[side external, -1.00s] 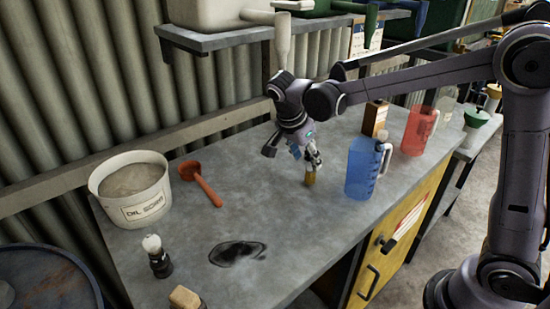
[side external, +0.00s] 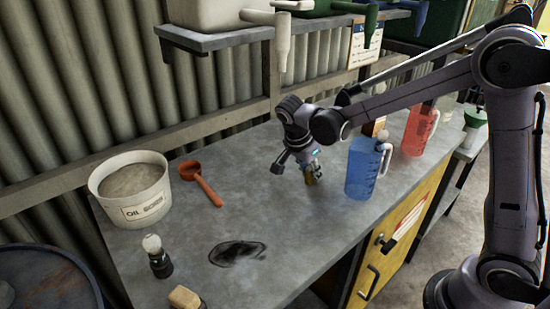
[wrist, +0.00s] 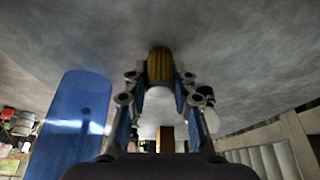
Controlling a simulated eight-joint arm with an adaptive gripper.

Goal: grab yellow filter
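The yellow filter (wrist: 160,66) is a small ribbed cylinder with a dark end. In the wrist view it sits between the two fingertips of my gripper (wrist: 160,78), close to both. I cannot tell whether the fingers press on it. In the side view the filter (side external: 312,179) stands on the grey workbench, partly hidden by my gripper (side external: 312,172), which points down around it.
A blue jug (side external: 362,172) stands close to the right of my gripper. Further right is a red jug (side external: 416,132).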

